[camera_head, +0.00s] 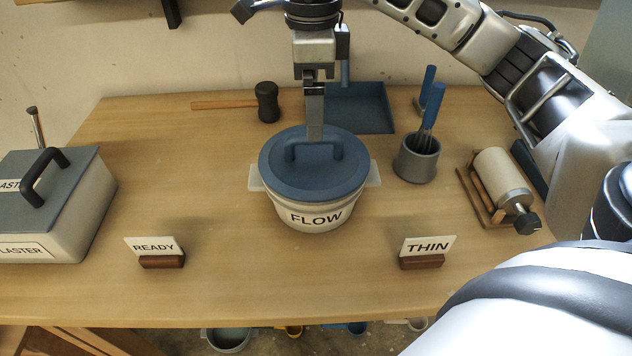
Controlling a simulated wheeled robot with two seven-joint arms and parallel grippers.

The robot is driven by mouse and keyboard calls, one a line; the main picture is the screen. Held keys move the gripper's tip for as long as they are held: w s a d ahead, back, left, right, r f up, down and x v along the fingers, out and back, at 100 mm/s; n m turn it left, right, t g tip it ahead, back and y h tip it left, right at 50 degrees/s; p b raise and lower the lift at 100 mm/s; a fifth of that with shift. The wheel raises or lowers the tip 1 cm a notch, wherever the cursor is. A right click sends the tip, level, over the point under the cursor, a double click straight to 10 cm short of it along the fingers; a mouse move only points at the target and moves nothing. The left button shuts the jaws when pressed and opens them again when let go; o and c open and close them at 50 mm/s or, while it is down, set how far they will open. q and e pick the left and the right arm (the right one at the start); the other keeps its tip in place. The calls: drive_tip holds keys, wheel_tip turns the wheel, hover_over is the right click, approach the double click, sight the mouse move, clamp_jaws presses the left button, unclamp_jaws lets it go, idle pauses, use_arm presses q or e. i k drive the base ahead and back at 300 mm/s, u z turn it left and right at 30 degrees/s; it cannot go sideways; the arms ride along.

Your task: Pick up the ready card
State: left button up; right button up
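The ready card (154,246) is a small white card with black READY lettering. It stands upright in a brown wooden holder (162,262) at the front left of the table. My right gripper (314,132) points down over the blue lid (272,168) of the white FLOW pot (312,217), well away from the card. Its fingers are seen edge-on and reach the lid's handle (332,148); whether they are shut on it is unclear. The lid sits on the pot. My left gripper is out of view.
A THIN card (427,245) stands at the front right. A grey-lidded PLASTER box (75,195) is at the left. A mallet (267,102), blue tray (372,108), tool cup (415,165) and roller (500,180) lie behind. The table between the READY card and the pot is clear.

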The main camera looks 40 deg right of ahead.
sight(164, 251)
drive_tip(key=k, duration=1)
